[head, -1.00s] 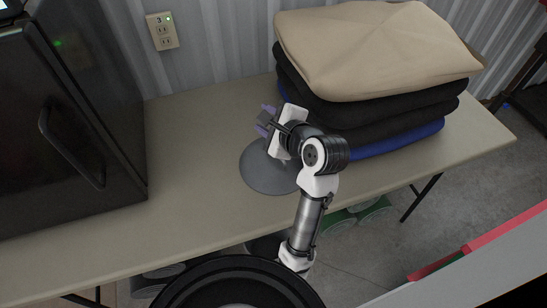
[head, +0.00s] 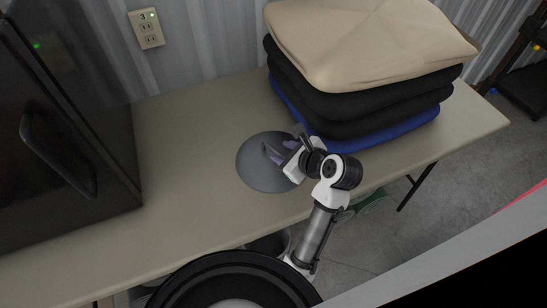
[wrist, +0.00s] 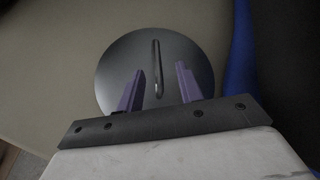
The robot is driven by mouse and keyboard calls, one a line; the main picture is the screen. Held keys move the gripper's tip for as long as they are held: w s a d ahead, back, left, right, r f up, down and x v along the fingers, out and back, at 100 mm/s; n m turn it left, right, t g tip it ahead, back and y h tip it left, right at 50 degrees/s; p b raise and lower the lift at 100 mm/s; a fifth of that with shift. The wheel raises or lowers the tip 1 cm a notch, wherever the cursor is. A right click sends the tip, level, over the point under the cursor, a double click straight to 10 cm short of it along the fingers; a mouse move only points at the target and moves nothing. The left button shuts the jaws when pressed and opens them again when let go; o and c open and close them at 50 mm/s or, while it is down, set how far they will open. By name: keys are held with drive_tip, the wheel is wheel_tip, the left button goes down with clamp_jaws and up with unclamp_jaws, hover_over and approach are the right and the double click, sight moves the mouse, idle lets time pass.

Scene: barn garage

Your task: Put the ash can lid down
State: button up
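The ash can lid (head: 258,178) is a round grey disc lying flat on the beige table, left of the cushion stack. In the wrist view the lid (wrist: 118,62) shows a dark bar handle (wrist: 157,60) standing at its middle. My gripper (head: 277,151) is over the lid's right part in the head view. In the wrist view my gripper (wrist: 158,80) has its two purple fingers apart, one on each side of the handle's near end, with gaps between. The fingers hold nothing. The lid's right edge is partly hidden by my gripper in the head view.
The beige table (head: 190,130) is clear left of the lid up to a dark cabinet (head: 60,130). Stacked cushions (head: 370,50), tan on top with black and blue below, stand close behind and right of the lid. A wall outlet (head: 147,28) is behind.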

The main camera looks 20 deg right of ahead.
drive_tip(key=x, duration=0.5)
drive_tip(key=shift+a+f, duration=0.1)
drive_tip(key=shift+a, duration=0.1)
clamp_jaws()
